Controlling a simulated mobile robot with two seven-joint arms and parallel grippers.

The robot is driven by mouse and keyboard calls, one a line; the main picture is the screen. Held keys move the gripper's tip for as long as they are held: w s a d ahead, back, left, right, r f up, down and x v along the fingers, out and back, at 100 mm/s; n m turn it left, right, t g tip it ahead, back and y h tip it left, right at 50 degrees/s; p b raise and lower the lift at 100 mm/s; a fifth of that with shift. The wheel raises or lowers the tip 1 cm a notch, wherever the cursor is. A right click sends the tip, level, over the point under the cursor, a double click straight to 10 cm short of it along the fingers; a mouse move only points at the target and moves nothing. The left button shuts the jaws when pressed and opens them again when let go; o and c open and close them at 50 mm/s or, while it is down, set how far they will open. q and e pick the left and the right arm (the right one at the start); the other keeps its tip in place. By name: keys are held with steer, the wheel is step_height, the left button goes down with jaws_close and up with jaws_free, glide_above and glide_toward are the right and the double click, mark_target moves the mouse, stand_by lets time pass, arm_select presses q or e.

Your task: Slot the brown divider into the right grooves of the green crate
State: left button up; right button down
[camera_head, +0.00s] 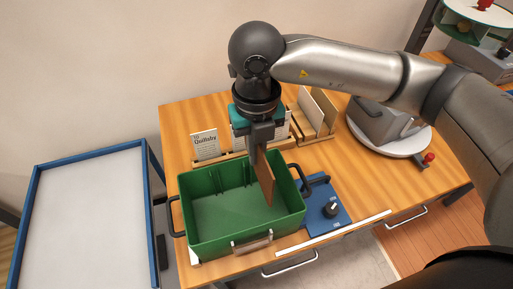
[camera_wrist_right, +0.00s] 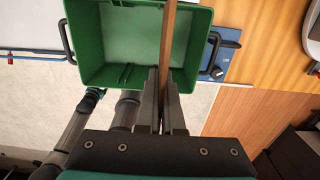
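The green crate (camera_head: 224,217) stands on the wooden table, open side up, with groove ribs on its inner walls. My right gripper (camera_head: 260,150) is above the crate's right part, pointing down. It is shut on the brown divider (camera_head: 266,184), which hangs upright toward the crate's right side. In the right wrist view the divider (camera_wrist_right: 168,40) lies edge-on between the fingers (camera_wrist_right: 164,105), over the right part of the crate (camera_wrist_right: 92,70). I cannot tell whether its edges are in the grooves. My left gripper is not in view in the head view.
A blue panel with a black knob (camera_head: 330,209) sits right of the crate. Behind are a card (camera_head: 205,144) and a wooden rack with panels (camera_head: 317,112). A grey device (camera_head: 382,120) stands on a white disc. A blue-framed table (camera_head: 85,215) is at left.

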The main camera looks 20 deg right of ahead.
steer(key=shift+f+b, duration=1.3)
steer(key=shift+f, duration=0.85)
steer(key=shift+f+b, duration=6.7)
steer(key=shift+f, duration=0.5)
steer(key=c, duration=1)
jaws_free()
steer(key=shift+r+p, duration=3.15)
steer(key=shift+r, duration=1.4)
